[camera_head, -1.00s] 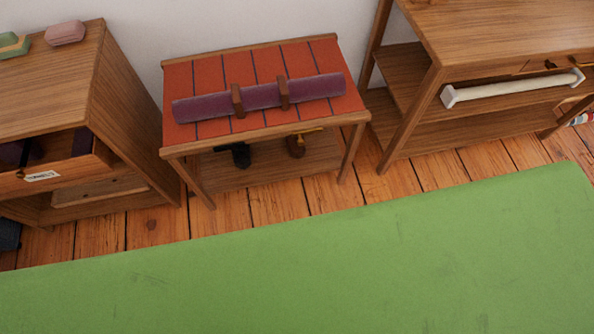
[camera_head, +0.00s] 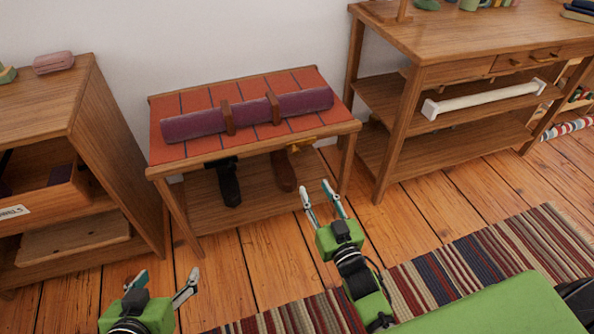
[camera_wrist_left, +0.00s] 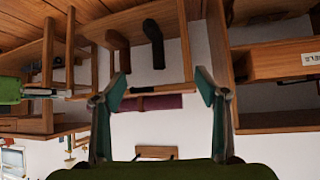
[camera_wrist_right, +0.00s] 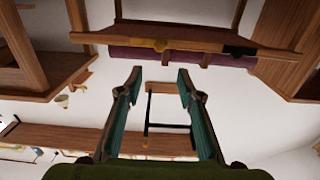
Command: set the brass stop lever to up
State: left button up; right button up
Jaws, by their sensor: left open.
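The brass stop lever (camera_head: 300,145) sits at the front edge of the small red-topped table (camera_head: 190,163), right of centre. It lies roughly level and sticks out to the right, above a hanging brown handle (camera_head: 283,172). It also shows in the right wrist view (camera_wrist_right: 150,44), where the picture is upside down. My right gripper (camera_head: 316,190) is open and empty, in front of and below the lever, apart from it. My left gripper (camera_head: 165,280) is open and empty, low at the left, in front of the table's left leg.
A black handle (camera_head: 228,185) hangs left of the brown one. A purple roll (camera_head: 250,115) rests on the table under two wooden straps. A wooden cabinet (camera_head: 110,130) stands left and a shelved desk (camera_head: 440,50) right. A striped rug (camera_head: 500,240) lies at lower right.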

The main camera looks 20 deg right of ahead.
jog(key=b, duration=0.2)
send_near(297, 153)
jog(key=w, duration=0.1)
jog(key=w+b, duration=0.1)
jog(key=w, duration=0.5)
jog(key=shift+w+a+f, duration=0.1)
jog(key=shift+w, duration=0.25)
pick_arm(q)
jog(key=w+d+r+t+h, duration=0.1)
jog(key=w+d+r+t, duration=0.1)
jog(key=r, duration=0.6)
jog(key=w+d+r+t+h, duration=0.2)
jog(key=w+r+t, duration=0.2)
jog(key=r+t, duration=0.3)
jog(key=shift+w+r+t, duration=0.15)
jog(key=shift+r+t, duration=0.15)
jog(key=shift+r, duration=0.85)
pick_arm(e)
jog(key=shift+w, duration=0.3)
grip_shut()
